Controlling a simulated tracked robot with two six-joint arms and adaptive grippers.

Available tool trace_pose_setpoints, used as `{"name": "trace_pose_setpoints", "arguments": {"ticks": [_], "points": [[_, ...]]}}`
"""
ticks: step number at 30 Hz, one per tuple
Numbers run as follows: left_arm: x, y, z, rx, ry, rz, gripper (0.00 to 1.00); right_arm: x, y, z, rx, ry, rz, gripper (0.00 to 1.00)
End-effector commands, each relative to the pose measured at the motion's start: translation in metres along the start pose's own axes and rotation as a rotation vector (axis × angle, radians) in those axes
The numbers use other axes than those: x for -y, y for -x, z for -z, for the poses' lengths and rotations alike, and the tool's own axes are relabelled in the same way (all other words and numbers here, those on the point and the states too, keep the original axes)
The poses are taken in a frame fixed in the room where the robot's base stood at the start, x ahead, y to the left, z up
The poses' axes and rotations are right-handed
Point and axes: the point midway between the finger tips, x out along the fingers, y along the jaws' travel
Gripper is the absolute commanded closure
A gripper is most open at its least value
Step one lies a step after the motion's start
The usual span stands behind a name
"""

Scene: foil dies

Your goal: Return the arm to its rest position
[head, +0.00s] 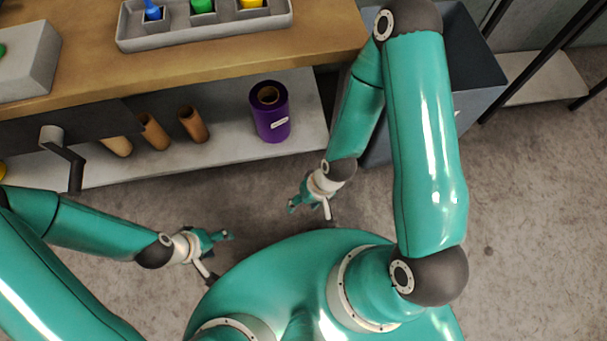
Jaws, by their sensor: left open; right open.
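My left gripper (222,237) is in the lower middle of the head view, at the end of the arm from the left. It is open and empty, over the grey floor in front of the bench. My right gripper (292,207) is a little further right and higher in the picture, close to the front of my body. It is open and empty, also over the floor. Neither gripper touches anything that I can see.
A wooden bench (210,50) bears a grey tray (205,33) with blue, green and yellow pieces. A crank handle (68,158) juts out at left. The lower shelf (222,150) holds a purple roll (269,112) and brown tubes (193,124). A dark bin (480,85) stands behind my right arm.

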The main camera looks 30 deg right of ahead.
Motion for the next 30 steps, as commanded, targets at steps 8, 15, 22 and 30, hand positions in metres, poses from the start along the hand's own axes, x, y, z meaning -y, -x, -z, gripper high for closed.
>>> {"name": "trace_pose_setpoints", "arguments": {"ticks": [8,15,22,30], "points": [[-0.001,0.003,0.000,0.000,0.000,0.000,0.34,0.001,0.003,0.001,-0.003,0.002,-0.001,0.42],[-0.014,0.038,0.000,0.000,0.000,0.000,0.34,0.014,0.038,0.001,-0.005,0.003,-0.001,0.42],[-0.040,0.111,-0.001,-0.001,0.000,0.000,0.34,0.040,0.111,0.000,-0.005,0.003,-0.001,0.42],[-0.062,0.172,-0.001,0.000,0.000,0.000,0.34,0.062,0.172,0.000,-0.005,0.003,-0.001,0.42]]}}
